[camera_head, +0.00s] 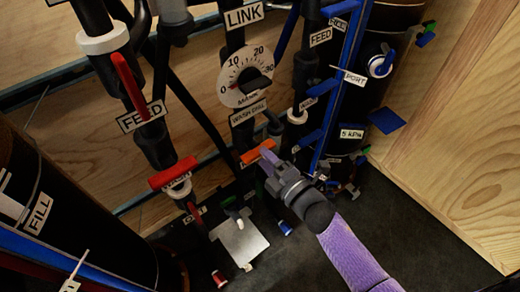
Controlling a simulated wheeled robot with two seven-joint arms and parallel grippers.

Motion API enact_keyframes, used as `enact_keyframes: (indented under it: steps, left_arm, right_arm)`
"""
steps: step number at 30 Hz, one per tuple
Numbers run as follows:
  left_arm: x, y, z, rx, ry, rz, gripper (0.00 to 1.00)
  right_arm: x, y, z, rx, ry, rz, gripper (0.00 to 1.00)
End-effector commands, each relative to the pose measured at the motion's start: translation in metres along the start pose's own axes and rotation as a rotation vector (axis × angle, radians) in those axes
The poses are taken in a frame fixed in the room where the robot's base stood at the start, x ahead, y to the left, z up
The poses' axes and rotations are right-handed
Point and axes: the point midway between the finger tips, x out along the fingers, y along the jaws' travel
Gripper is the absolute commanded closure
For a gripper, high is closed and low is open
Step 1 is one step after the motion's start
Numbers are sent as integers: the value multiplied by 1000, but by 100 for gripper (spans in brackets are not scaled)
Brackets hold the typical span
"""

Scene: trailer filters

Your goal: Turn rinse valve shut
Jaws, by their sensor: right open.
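My right gripper (270,163) reaches in from the lower right on a purple arm. Its jaws are open, and the fingertips are beside a small orange-red valve handle (257,152) below the round dial. I cannot tell whether they touch it. A label beside this handle is mostly covered, so I cannot read whether it is the rinse valve. Another valve with a red bar handle (172,173) sits to the left, lying across its pipe. A long red handle (130,85) lies along the upper left pipe. My left gripper is not in view.
A dial gauge (246,78) hangs above the gripper. A black tank (365,70) with blue fittings stands at right, and a dark FILL tank (40,215) at left. Black pipes crowd the middle. A metal plate (239,241) sits low. Dark floor (420,235) is clear at right.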

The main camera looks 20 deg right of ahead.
Motion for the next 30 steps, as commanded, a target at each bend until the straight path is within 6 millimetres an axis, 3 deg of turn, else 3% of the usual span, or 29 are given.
enact_keyframes:
  steps: [6,9,24,26,29,30]
  left_arm:
    - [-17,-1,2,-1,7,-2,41]
    - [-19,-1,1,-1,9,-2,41]
    - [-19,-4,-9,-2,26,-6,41]
    - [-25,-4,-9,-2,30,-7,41]
    - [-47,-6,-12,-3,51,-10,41]
    - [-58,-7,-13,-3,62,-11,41]
  right_arm:
    - [-51,3,0,0,-1,-1,47]
    - [-64,2,0,1,-1,1,47]
    - [-70,-1,0,8,-3,-5,47]
    - [-76,-10,2,70,-30,-52,47]
    - [-110,-60,4,352,-180,-272,47]
    - [-137,-88,2,499,-278,-393,47]
